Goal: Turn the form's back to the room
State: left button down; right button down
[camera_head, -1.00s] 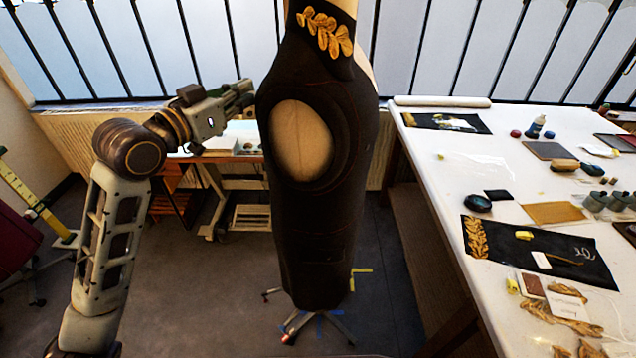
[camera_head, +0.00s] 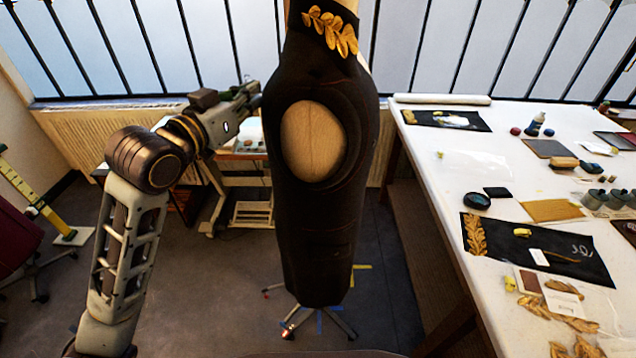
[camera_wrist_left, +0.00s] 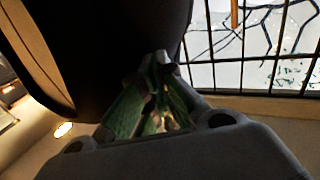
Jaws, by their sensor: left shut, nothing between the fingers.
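The dress form (camera_head: 315,230) stands upright in the middle of the head view in a dark sleeveless garment with gold leaf embroidery (camera_head: 332,30) at the collar. An oval pale armhole (camera_head: 313,142) faces me. Its wheeled stand (camera_head: 318,322) is on the floor. My left gripper (camera_head: 255,95) is shut and empty at the form's left upper side, touching or very near the dark cloth. In the left wrist view the fingers (camera_wrist_left: 160,95) are shut against or close to the dark garment (camera_wrist_left: 125,40); exact contact is hidden. My right gripper is not in view.
A white worktable (camera_head: 440,180) with embroidery pieces, tins and tools runs along the right. A small desk (camera_head: 240,150) stands behind the form by the barred windows. Open floor lies left of the form.

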aim_at(335, 109)
pick_arm(q)
jog(key=shift+s+d+n+t+y, duration=0.3)
jog(key=shift+s+d+n+y, duration=0.3)
jog(key=shift+d, duration=0.5)
jog(key=shift+s+d+n+t+y, duration=0.35)
jog(key=shift+s+d+y, duration=0.35)
jog(key=shift+s+d, duration=0.3)
jog(key=shift+w+d, duration=0.1)
jog(key=shift+w, duration=0.05)
jog(key=shift+s+d+f, duration=0.1)
jog(key=shift+s+d, duration=0.25)
jog(key=shift+d, duration=0.55)
jog(key=shift+s+d+r, duration=0.1)
jog(key=shift+s+d, duration=0.2)
jog(key=shift+d, duration=0.65)
jog(key=shift+s+d+f, duration=0.1)
jog(key=shift+s+d, duration=0.25)
jog(key=shift+d, duration=0.55)
jog(key=shift+s+d, duration=0.15)
jog(key=shift+d, duration=0.85)
jog(key=shift+s+d, duration=0.2)
jog(key=shift+d, duration=0.75)
jog(key=shift+s+d, duration=0.15)
jog(key=shift+d, duration=0.85)
